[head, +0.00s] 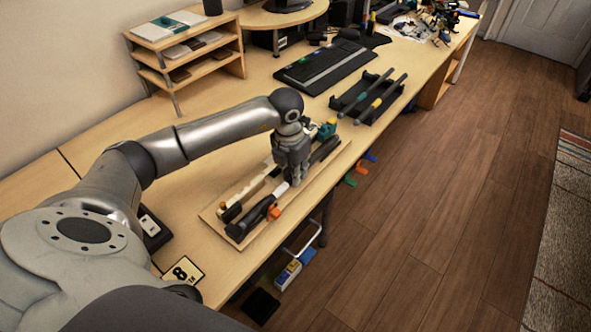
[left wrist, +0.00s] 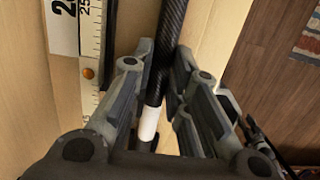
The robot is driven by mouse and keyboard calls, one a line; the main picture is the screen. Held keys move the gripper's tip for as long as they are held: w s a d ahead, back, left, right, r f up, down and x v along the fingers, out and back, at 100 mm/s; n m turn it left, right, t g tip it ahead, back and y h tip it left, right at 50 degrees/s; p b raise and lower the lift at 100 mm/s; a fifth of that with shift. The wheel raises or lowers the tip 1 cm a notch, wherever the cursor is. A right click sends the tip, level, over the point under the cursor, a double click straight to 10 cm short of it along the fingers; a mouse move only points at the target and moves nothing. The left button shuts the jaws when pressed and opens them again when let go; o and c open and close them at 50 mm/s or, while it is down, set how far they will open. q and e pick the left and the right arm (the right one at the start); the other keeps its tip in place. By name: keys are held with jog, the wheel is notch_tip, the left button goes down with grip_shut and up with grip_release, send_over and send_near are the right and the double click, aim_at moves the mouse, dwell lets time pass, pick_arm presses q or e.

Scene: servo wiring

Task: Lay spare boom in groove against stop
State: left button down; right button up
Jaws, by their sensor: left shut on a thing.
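A dark tube, the boom (left wrist: 168,45), runs between the fingers of my left gripper (left wrist: 160,88) in the left wrist view. It is black and woven-looking with a white band near the wrist. In the head view my left gripper (head: 290,178) points down over a pale wooden board (head: 222,212), shut on the boom, whose dark end (head: 325,149) shows beyond the fingers. The fingers hide its middle. Whether the boom rests in a groove or is held just above it, I cannot tell, and I cannot make out the stop. My right gripper is out of view.
A ruler strip (left wrist: 88,60) lies beside the boom. An orange piece (head: 274,212) sits at the board's front edge. A black rack (head: 350,106) holds two dark rods with teal and yellow bands. A keyboard (head: 325,66) and shelf (head: 185,50) stand behind.

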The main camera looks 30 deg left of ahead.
pick_arm(q)
jog(key=shift+s, duration=0.35)
jog(key=c, duration=1.3)
grip_release()
jog(key=shift+r, duration=0.45)
notch_tip(320, 180, up, 11)
jog(key=s, duration=0.1)
jog(key=shift+s, duration=0.25)
jog(key=shift+a, duration=0.1)
